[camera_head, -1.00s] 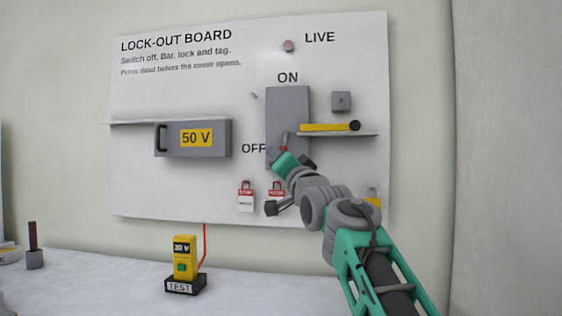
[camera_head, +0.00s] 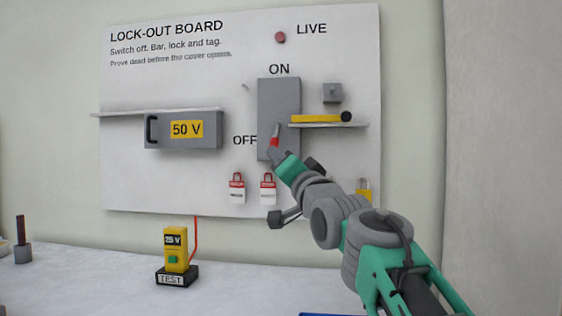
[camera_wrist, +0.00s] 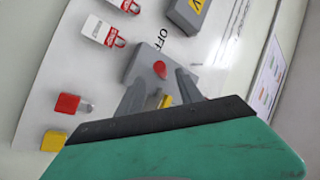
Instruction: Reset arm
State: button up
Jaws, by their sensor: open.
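My arm reaches up from the lower right in the head view to the grey switch plate (camera_head: 279,98) on the lock-out board (camera_head: 215,190). My gripper (camera_head: 274,155) is at the plate's lower end, beside OFF. A lever with a red part (camera_head: 273,141) shows just above it. In the wrist view my gripper (camera_wrist: 160,90) has its two grey fingers apart, with the lever's red knob (camera_wrist: 160,69) seen between them. I cannot tell whether a finger touches the lever.
A shelf with a yellow bar (camera_head: 316,118) sticks out right of the switch. Two red padlocks with white tags (camera_head: 237,190) hang below, and a yellow padlock (camera_head: 364,189) is right of my wrist. A yellow tester (camera_head: 176,250) stands on the bench.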

jog(key=s+d+f+n+g+h+p, duration=0.2)
jog(key=s+d+f+g+h+p, duration=0.55)
jog(key=p, duration=1.35)
jog(key=s+d+f+n+g+p, duration=0.1)
jog(key=s+d+f+g+p, duration=0.2)
jog(key=s+f+p, duration=0.3)
jog(key=s+d+f+n+g+p, duration=0.1)
jog(key=s+d+f+g+p, duration=0.2)
jog(key=s, duration=1.2)
notch_tip(320, 180, down, 5)
jog(key=g+p, duration=0.3)
jog(key=p, duration=0.2)
jog(key=shift+d+r+n+p, duration=0.2)
jog(key=shift+d+n+p, duration=0.1)
jog(key=shift+d, duration=0.1)
